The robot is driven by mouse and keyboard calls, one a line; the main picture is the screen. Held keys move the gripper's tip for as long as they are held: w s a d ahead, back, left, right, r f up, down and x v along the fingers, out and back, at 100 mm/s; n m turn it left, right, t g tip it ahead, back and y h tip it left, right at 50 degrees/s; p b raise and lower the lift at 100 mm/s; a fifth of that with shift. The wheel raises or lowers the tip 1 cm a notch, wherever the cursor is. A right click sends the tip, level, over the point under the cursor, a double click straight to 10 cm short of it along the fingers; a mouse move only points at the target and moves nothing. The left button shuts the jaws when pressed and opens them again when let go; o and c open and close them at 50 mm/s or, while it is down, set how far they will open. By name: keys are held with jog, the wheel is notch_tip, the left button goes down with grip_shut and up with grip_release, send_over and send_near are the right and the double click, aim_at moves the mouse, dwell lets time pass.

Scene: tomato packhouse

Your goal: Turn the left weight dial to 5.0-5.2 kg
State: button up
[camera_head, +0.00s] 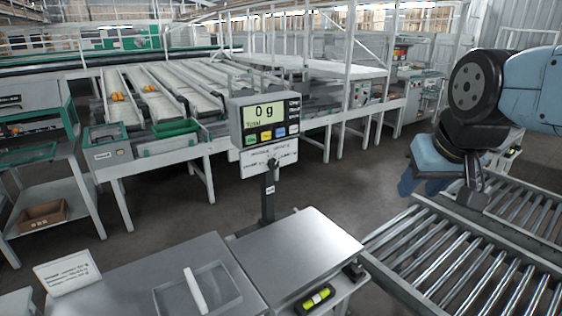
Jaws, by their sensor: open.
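No dial that I can make out as the left weight dial shows in the head view; it is hidden, too small to tell or outside the picture. A scale display (266,120) on a post reads "0 g" above a row of coloured buttons. My arm comes in from the right edge. The dark and grey part under its wrist appears to be my gripper (472,192), open, in front of the roller conveyor. Its fingertips are hard to make out, and I see nothing held. It is well to the right of the display, not touching it.
A bare metal weighing plate (297,252) is below the display, with a yellow-green level (315,298) at its front edge. A card (68,272) and a shallow tray (197,296) are at front left. A roller conveyor (465,262) fills the right. Sorting lanes (160,98) stand behind open floor.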

jog(key=shift+w+a, duration=0.15)
jog(key=shift+w, duration=0.05)
jog(key=shift+o, duration=0.4)
jog(key=shift+o, duration=0.8)
jog(key=shift+w, duration=0.15)
jog(key=shift+o, duration=1.4)
jog(key=w+a+f+n+t, duration=0.1)
jog(key=w+f, duration=0.2)
jog(key=w, duration=0.8)
jog(key=shift+a+n+t+h, duration=0.2)
jog(key=shift+n+t+h, duration=0.1)
jog(key=shift+h, duration=0.1)
jog(key=n+t+y, duration=0.3)
jog(key=t+y, duration=0.5)
jog(key=y, duration=0.3)
send_near(276, 164)
jog(key=x, duration=0.8)
jog(key=shift+w+a, duration=0.25)
